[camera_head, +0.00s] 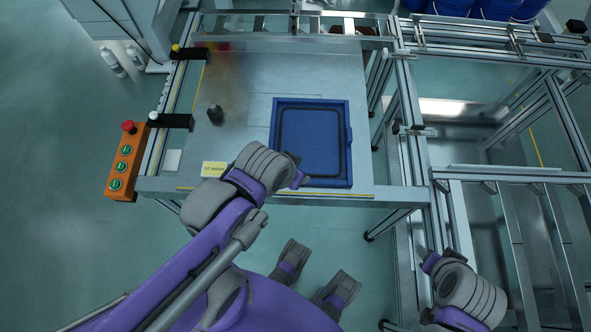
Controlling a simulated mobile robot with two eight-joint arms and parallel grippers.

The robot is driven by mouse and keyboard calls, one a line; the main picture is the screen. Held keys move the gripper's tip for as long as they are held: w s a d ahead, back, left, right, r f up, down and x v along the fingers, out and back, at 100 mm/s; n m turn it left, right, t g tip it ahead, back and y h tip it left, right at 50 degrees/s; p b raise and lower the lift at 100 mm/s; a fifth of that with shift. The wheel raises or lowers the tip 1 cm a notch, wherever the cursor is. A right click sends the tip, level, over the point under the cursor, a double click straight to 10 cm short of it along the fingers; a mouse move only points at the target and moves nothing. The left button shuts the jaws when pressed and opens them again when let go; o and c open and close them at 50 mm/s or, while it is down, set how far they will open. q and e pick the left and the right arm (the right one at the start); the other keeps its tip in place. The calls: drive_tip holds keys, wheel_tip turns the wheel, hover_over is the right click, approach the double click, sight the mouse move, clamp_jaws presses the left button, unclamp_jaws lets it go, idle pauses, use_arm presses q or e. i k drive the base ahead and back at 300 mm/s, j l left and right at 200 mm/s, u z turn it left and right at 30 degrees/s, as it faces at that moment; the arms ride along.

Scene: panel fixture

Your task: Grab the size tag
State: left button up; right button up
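A small yellow tag (213,169) with print too small to read lies at the front left of the metal table, and I take it for the size tag. My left gripper (298,175) is to the right of the tag, over the front left part of a blue tray, and apart from the tag. Its fingers are mostly hidden behind the grey wrist, so its opening is unclear. My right gripper (430,264) is off the table at the lower right, far from the tag. Its fingers are too small and turned to judge.
The blue tray (343,142) holds a black ring-shaped gasket (317,110). A dark knob-like object (215,113) stands on the table (245,75). An orange button box (124,163) hangs at the left edge. Aluminium frames (410,130) stand on the right.

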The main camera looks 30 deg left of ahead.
sight(209, 169)
drive_tip(key=u, duration=2.3)
drive_tip(key=j+z, duration=0.35)
drive_tip(key=i+j+z, duration=0.1)
drive_tip(key=j+z, duration=0.2)
drive_tip(key=j, duration=0.1)
